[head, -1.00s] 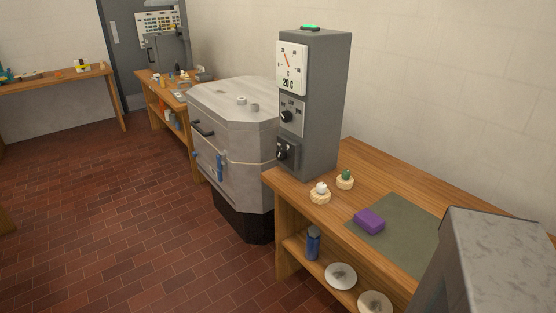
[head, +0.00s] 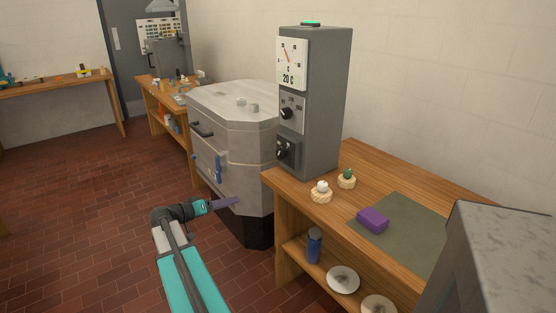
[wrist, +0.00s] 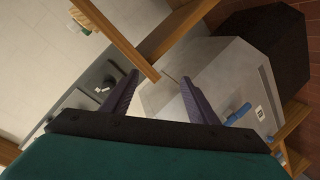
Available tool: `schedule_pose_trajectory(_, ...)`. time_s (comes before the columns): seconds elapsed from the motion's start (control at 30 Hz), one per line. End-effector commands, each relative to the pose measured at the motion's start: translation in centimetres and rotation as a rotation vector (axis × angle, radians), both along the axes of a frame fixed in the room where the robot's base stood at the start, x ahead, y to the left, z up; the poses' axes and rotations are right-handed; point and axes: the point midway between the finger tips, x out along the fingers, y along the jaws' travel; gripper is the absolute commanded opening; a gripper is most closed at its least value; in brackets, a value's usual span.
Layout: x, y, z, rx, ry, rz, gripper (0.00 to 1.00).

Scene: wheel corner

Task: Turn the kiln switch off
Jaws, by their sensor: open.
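The grey kiln control box (head: 322,105) stands upright on the right bench, with a green light on top and a dial reading 20 C. Its front has an upper black knob (head: 286,113) and a lower black knob (head: 283,153); which one is the kiln switch I cannot tell, and their markings are too small to read. My gripper (head: 236,202) is in front of the kiln (head: 240,130), below and left of the knobs, apart from them. In the wrist view its purple fingers (wrist: 158,92) are spread and empty, with part of the control box (wrist: 80,97) at left.
The right bench (head: 370,160) holds two small knobbed wooden pieces, a purple block (head: 372,219) and a green mat (head: 405,240). Its lower shelf holds a blue bottle (head: 314,245) and pale discs. Blue handles (head: 219,166) stick out from the kiln front. Floor at left is clear.

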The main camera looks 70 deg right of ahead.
Motion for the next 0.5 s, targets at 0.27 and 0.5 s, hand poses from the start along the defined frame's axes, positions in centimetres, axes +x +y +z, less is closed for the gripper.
schedule_pose_trajectory(0.27,-4.9,-6.6,10.6,-0.294,-0.071,-0.126,0.54)
schedule_pose_trajectory(0.5,-6.2,-7.6,13.2,-0.363,-0.082,-0.148,0.54)
